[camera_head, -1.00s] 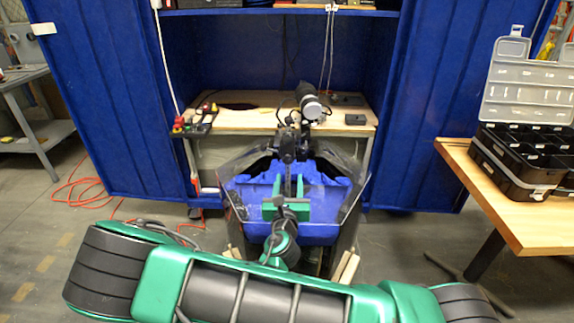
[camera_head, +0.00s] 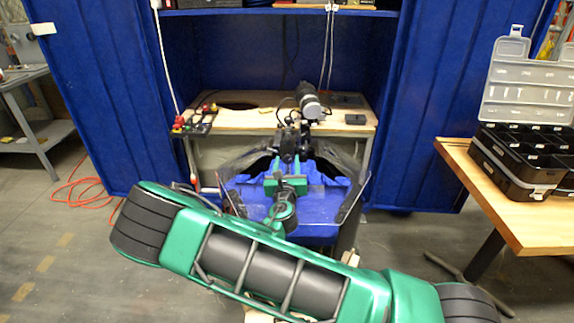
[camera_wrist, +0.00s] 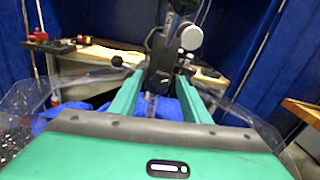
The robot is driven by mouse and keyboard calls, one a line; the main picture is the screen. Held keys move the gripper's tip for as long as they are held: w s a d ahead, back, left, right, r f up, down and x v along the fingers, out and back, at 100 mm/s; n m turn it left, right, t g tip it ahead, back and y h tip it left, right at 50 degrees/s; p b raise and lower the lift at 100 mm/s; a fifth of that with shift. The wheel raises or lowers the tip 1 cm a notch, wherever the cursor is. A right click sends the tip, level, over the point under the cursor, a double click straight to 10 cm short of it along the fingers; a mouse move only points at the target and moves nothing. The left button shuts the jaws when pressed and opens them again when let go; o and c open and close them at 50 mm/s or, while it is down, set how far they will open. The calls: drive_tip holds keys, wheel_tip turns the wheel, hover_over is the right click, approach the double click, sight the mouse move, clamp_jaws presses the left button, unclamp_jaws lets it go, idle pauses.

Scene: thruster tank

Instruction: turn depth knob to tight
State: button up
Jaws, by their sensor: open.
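A black clamp-like fixture (camera_head: 288,147) stands upright at the back of the clear-walled tank. In the wrist view, the fixture (camera_wrist: 161,58) carries a pale round knob (camera_wrist: 191,38) on its right and a black ball-ended lever (camera_wrist: 117,62) on its left. I cannot tell which of these is the depth knob, or how tight it is. My green gripper (camera_head: 287,166) is open over the tank. In the wrist view, my gripper (camera_wrist: 162,80) has its two fingers on either side of the fixture's lower part; contact cannot be made out.
The tank's clear wall (camera_head: 354,196) flares around my gripper, with blue inside. A wooden bench (camera_head: 240,121) behind holds a dark cylinder (camera_head: 308,101) and a red-buttoned control box (camera_head: 196,122). A wooden table (camera_head: 486,198) with an open organizer case (camera_head: 513,182) stands right.

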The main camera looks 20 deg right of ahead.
drive_tip(key=shift+c, duration=0.6)
drive_tip(key=c, duration=1)
drive_tip(key=shift+o, duration=0.4)
drive_tip(key=shift+m, duration=0.4)
drive_tip(key=m, duration=0.3)
drive_tip(key=shift+m, duration=0.4)
drive_tip(key=m, duration=0.5)
drive_tip(key=shift+f+m, duration=0.1)
drive_tip(key=shift+m, duration=0.2)
drive_tip(key=m, duration=0.7)
drive_tip(key=shift+d+f, duration=0.1)
drive_tip(key=shift+d, duration=0.05)
drive_tip(key=m, duration=0.6)
drive_tip(key=shift+s+f+m, duration=0.1)
drive_tip(key=shift+f+m, duration=0.05)
drive_tip(key=shift+m, duration=0.25)
drive_tip(key=shift+g, duration=0.3)
